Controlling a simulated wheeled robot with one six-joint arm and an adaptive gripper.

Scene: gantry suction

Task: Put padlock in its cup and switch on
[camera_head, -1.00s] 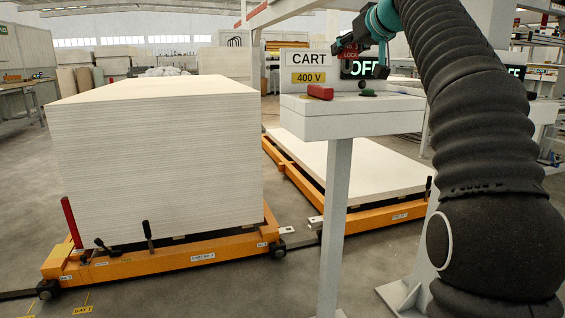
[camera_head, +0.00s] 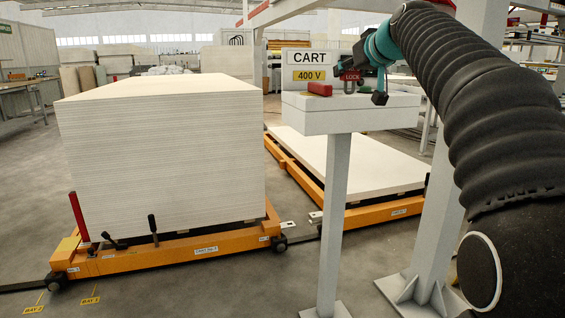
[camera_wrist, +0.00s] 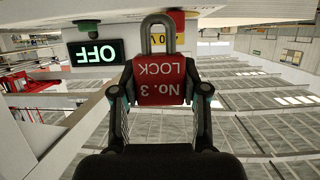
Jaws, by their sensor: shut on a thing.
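The red padlock (camera_wrist: 163,82), lettered "No. 3 LOCK", is held between the two fingers of my gripper (camera_wrist: 160,92) in the wrist view. Its grey shackle sticks out past the fingertips, and its lettering is upside down there. In the head view the padlock (camera_head: 351,76) is just above the white console top (camera_head: 400,101), right of the red bar (camera_head: 320,89); I cannot tell whether it touches. A lit "OFF" display (camera_wrist: 95,52) and a green round part (camera_wrist: 86,25) show in the wrist view. I cannot make out a cup.
A "CART 400 V" sign (camera_head: 309,66) stands behind the console. A tall stack of white boards (camera_head: 160,160) sits on an orange cart (camera_head: 190,252) at left. A low cart (camera_head: 385,211) with boards is behind the console post (camera_head: 335,220).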

